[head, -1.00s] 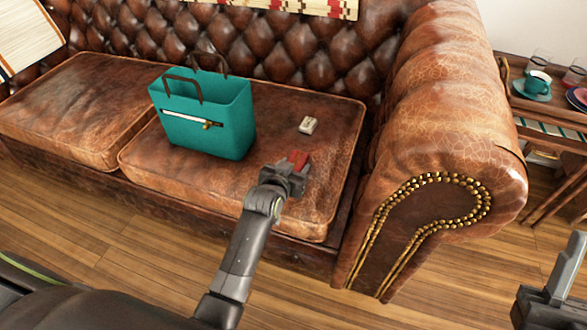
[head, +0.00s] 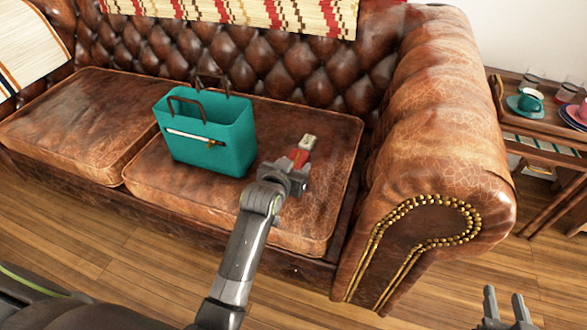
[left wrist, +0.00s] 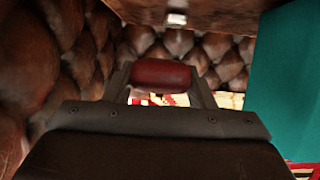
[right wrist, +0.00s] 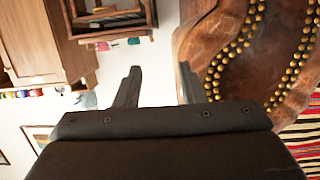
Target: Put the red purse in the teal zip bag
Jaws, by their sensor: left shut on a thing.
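The red purse (head: 299,156) is small and held between the fingers of my left gripper (head: 297,163), over the right seat cushion of the sofa. In the left wrist view the purse (left wrist: 160,74) lies across between the two fingertips. The teal zip bag (head: 215,150) stands upright on the same cushion, to the left of my left gripper, with two dark handles and a zip on its front. Its teal side (left wrist: 285,80) shows at the right of the left wrist view. My right gripper (right wrist: 155,80) is open and empty, in front of the sofa's arm.
A small pale box (head: 308,142) lies on the cushion just behind the purse. The sofa's thick rolled arm (head: 445,130) is on the right. A side table with a teal cup (head: 530,100) stands beyond it.

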